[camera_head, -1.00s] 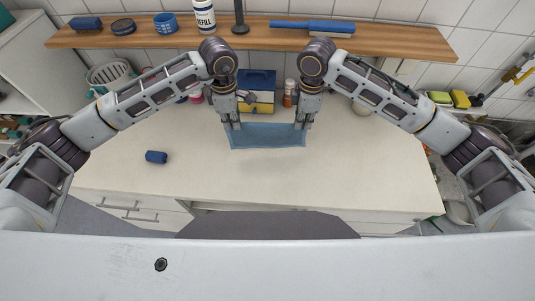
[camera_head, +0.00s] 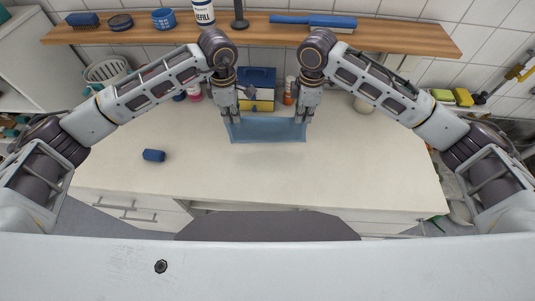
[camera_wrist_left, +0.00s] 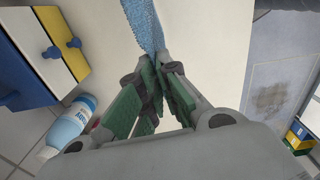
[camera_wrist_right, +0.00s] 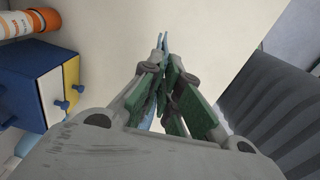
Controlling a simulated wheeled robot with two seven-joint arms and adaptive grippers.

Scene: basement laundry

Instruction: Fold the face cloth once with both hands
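The face cloth (camera_head: 267,131) is light blue and spans between my two grippers over the middle of the white worktop. My left gripper (camera_head: 233,119) is shut on its left end, and my right gripper (camera_head: 301,119) is shut on its right end. In the left wrist view the textured cloth (camera_wrist_left: 144,22) runs out from between the closed fingers (camera_wrist_left: 160,62). In the right wrist view a thin blue edge of cloth (camera_wrist_right: 165,42) shows at the closed fingertips (camera_wrist_right: 162,66). I cannot tell whether its lower edge touches the worktop.
A blue, white and yellow drawer box (camera_head: 257,88) stands close behind the cloth, with an orange-capped bottle (camera_head: 289,90) beside it. A dark blue roll-like object (camera_head: 154,155) lies at the left. The worktop (camera_head: 300,175) in front is clear. A wooden shelf (camera_head: 400,38) crosses above.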

